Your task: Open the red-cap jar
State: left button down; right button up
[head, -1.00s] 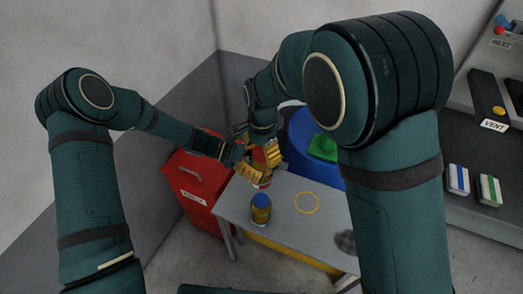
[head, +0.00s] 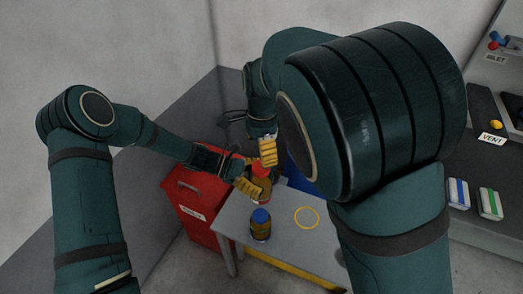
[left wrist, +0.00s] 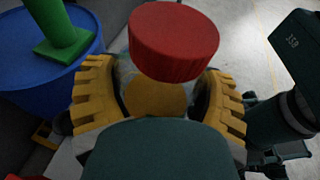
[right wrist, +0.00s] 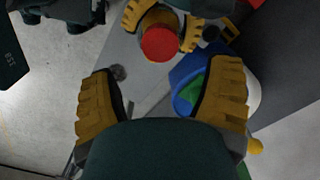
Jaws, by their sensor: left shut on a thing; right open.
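The red-cap jar (head: 263,190) has amber contents and is gripped by my left gripper (head: 251,187) over the table. Its red cap (left wrist: 173,42) sits at the jar's top in the left wrist view, with the yellow fingers (left wrist: 160,88) on both sides of the body. My right gripper (head: 268,152) is above the cap. In the right wrist view its fingers (right wrist: 163,72) are wide apart and empty, with the cap (right wrist: 160,44) beyond them. Whether the cap is loose cannot be told.
A blue-cap jar (head: 261,226) stands on the grey table (head: 285,235), beside a yellow ring mark (head: 307,218). A red cabinet (head: 190,212) is left of the table. A blue drum (right wrist: 181,103) with a green object (right wrist: 193,93) is close by. Panels stand at right.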

aim_at(261, 167)
notch_tip(261, 167, down, 8)
jog(key=shift+r, duration=0.2)
dwell(0.3)
jog(key=c, duration=1.3)
jog(key=shift+n, duration=1.7)
jog(key=o, duration=1.3)
jog(key=shift+r, duration=0.15)
